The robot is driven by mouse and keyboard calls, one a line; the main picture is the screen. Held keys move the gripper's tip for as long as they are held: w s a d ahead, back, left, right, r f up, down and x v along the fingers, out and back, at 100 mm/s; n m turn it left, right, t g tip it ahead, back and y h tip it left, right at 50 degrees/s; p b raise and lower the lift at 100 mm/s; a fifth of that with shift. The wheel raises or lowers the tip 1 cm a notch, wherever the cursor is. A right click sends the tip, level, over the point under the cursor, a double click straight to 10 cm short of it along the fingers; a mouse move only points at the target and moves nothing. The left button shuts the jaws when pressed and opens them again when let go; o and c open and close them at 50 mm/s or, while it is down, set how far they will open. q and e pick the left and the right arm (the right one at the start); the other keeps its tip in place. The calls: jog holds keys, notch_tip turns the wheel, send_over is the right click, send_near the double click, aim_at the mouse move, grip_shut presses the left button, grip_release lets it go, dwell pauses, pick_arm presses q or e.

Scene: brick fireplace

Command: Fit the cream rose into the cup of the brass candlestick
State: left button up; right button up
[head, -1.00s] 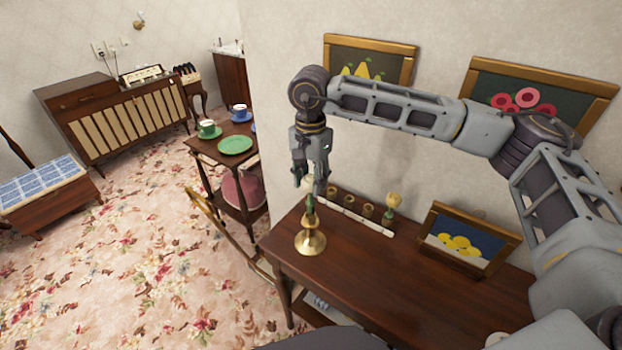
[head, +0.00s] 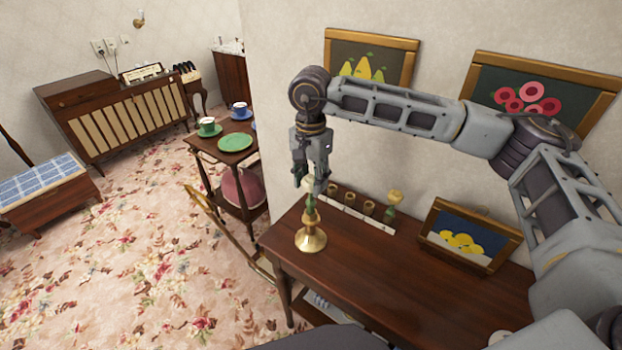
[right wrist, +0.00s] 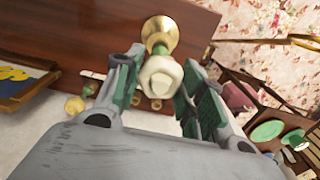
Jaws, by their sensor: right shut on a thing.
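The brass candlestick (head: 311,240) stands upright near the left end of the dark wooden table; its round base also shows in the right wrist view (right wrist: 160,30). My right gripper (head: 311,187) points down directly above it, shut on the cream rose (right wrist: 160,77). The pale bloom sits between the fingers, and its green stem (head: 311,206) hangs below them, roughly upright. The stem's lower end meets the candlestick's cup in the head view; whether it is inside the cup I cannot tell. My left gripper is not in view.
A white rack (head: 350,212) with several brown cups lies behind the candlestick; a yellowish rose (head: 395,203) stands at its right end. A framed lemon picture (head: 468,240) leans right of it. The table front is clear. A side cart with a green plate (head: 235,143) stands left.

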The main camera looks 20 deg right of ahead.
jog(key=shift+f+b, duration=0.85)
jog(key=shift+f, duration=0.15)
jog(key=o, duration=0.9)
jog(key=shift+o, duration=0.2)
jog(key=shift+r, duration=0.1)
jog(key=shift+r, duration=3.9)
jog(key=shift+r, duration=0.15)
